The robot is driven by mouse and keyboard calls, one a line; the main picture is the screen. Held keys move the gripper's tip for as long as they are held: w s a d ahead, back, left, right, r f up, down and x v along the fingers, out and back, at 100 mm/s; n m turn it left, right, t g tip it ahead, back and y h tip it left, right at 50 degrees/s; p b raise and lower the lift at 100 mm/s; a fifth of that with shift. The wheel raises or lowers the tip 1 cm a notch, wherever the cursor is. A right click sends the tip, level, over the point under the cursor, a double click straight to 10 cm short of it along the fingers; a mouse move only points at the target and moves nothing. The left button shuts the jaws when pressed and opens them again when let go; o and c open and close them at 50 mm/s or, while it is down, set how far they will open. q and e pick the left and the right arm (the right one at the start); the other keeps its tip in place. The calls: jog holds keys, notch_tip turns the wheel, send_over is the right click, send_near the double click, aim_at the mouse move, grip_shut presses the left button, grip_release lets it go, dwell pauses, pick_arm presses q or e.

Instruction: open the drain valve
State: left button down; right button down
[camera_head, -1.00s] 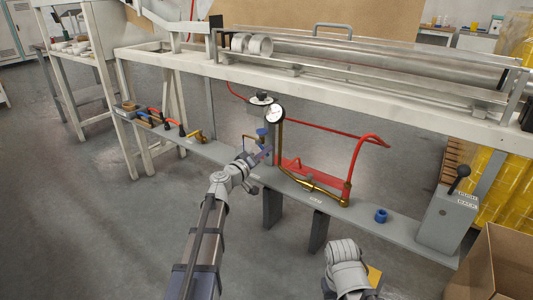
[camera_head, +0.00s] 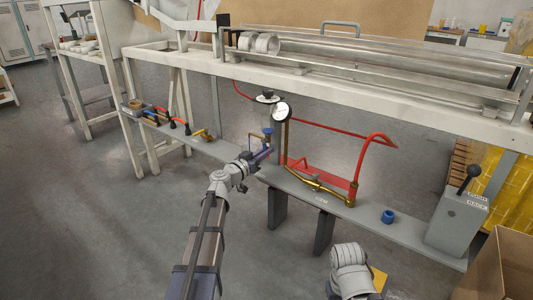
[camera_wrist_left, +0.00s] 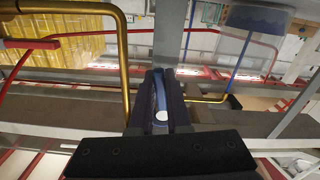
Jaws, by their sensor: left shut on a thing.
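My left gripper (camera_head: 263,154) reaches in from the lower left to the low shelf, just below and left of the pressure gauge (camera_head: 281,112). In the left wrist view its dark jaws (camera_wrist_left: 161,112) are shut on a slim blue lever (camera_wrist_left: 160,92) with a whitish end. I take this lever for the drain valve's handle; its pivot is hidden.
A brass pipe (camera_head: 318,185) and a red hose (camera_head: 357,165) lie right of the gripper. A blue ring (camera_head: 388,217) and a grey lever box (camera_head: 459,215) are farther right on the shelf (camera_head: 230,157). The rail bench (camera_head: 190,66) overhangs it.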

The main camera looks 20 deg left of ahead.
dwell(0.5)
pick_arm(q)
jog(key=c, duration=0.9)
grip_release()
jog(key=v, duration=0.7)
jog(key=shift+s+a, duration=0.15)
jog(key=shift+s, duration=0.2)
